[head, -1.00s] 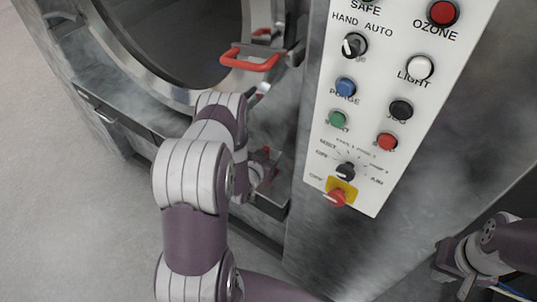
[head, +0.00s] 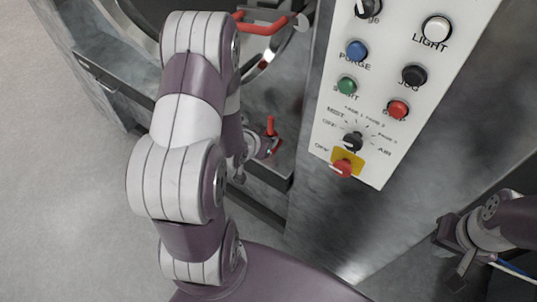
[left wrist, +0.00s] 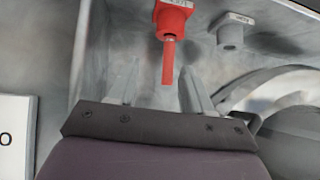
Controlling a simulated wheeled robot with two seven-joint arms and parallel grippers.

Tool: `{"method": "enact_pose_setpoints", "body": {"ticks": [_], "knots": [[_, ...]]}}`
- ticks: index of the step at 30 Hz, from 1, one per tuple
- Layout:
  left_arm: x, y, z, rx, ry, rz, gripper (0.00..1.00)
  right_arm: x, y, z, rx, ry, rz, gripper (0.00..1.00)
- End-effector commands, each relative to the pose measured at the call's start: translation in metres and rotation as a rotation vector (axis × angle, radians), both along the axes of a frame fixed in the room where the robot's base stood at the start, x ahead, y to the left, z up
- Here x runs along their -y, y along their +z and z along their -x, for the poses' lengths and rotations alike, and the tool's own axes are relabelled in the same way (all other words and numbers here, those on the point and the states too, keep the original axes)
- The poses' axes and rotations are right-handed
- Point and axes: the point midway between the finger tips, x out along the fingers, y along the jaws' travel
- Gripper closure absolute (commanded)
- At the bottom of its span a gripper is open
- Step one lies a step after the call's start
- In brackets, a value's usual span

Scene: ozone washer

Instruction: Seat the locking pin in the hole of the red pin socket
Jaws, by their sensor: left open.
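In the left wrist view, a red block with a small label (left wrist: 173,18) has a red rod (left wrist: 168,62) reaching from it towards my gripper. I cannot tell for sure which part is the locking pin and which the socket. My left gripper (left wrist: 158,66) is open, with the rod between its two fingers in the picture; no contact is seen. In the head view, an upright red piece (head: 270,125) shows beside my left wrist, and the left fingers are mostly hidden. My right gripper (head: 458,268) is at the lower right, away from the red parts; its jaw opening is unclear.
A grey labelled fitting (left wrist: 231,32) is beside the red block. A white control panel (head: 378,140) with buttons and knobs stands to the right. A red bar handle (head: 262,27) is above, near the round door. Open grey floor (head: 60,190) lies left.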

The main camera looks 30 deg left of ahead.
Motion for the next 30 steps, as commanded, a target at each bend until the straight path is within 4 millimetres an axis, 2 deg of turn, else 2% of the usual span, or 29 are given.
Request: {"method": "enact_pose_setpoints", "body": {"ticks": [1,2,6,9,12,15,30], "knots": [[0.014,0.017,-0.001,-0.098,-0.016,-0.013,0.5,0.0,0.0,0.0,0.0,0.0,0.0,1.0],[0.022,0.025,0.005,-0.174,-0.014,-0.014,0.5,0.0,0.0,0.0,0.0,0.0,0.0,1.0],[0.067,0.065,0.053,-0.478,-0.002,0.014,0.5,0.0,0.0,0.0,0.0,0.0,0.0,1.0],[0.091,0.084,0.089,-0.621,-0.003,0.044,0.5,0.0,0.0,0.0,0.0,0.0,0.0,1.0],[0.102,0.094,0.108,-0.693,-0.007,0.058,0.5,0.0,0.0,0.0,0.0,0.0,0.0,1.0],[0.104,0.095,0.113,-0.71,-0.005,0.062,0.5,0.0,0.0,0.0,0.0,0.0,0.0,1.0],[0.103,0.095,0.111,-0.707,-0.006,0.061,0.5,0.0,0.0,0.0,0.0,0.0,0.0,1.0]]}}
